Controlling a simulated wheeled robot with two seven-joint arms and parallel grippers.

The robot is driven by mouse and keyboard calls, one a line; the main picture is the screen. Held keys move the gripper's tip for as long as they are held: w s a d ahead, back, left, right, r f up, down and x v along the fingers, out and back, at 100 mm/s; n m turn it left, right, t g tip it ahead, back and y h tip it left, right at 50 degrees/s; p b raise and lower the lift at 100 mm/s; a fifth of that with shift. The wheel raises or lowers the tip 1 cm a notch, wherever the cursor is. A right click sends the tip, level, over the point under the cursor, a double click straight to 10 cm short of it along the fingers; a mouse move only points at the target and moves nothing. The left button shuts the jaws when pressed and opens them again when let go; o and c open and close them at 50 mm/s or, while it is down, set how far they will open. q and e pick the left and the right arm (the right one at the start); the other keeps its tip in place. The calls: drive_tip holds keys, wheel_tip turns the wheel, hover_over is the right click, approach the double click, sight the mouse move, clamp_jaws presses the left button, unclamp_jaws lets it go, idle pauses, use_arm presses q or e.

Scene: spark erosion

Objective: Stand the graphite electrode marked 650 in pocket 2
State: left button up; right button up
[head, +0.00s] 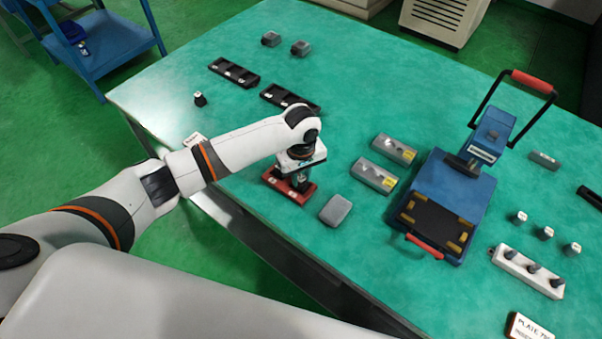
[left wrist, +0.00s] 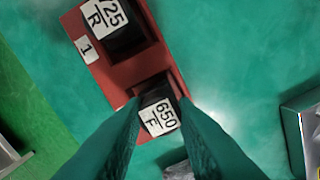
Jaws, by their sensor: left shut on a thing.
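The red two-pocket tray (head: 275,183) lies near the table's front edge. In the left wrist view the tray (left wrist: 118,76) has a white "1" label (left wrist: 86,49) beside the pocket with a dark electrode marked 725 R (left wrist: 105,28). My left gripper (head: 301,180) points down over the tray's other pocket. In the left wrist view its fingers (left wrist: 158,108) are shut on the dark graphite electrode marked 650 F (left wrist: 158,117). That electrode is upright at the other pocket; whether its foot touches the floor is hidden. My right gripper is not in view.
A grey block (head: 336,209) lies just right of the tray. Two grey boxes (head: 374,176) and a blue machine (head: 445,195) stand farther right. Black trays (head: 234,73) and a small dark electrode (head: 199,99) lie behind. A white rack (head: 527,271) holds several electrodes at right.

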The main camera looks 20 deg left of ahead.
use_arm(q)
drive_tip(key=shift+f, duration=0.1)
idle(0.3)
drive_tip(key=o, duration=1.1)
wheel_tip(320, 180, up, 12)
drive_tip(key=shift+f, duration=0.1)
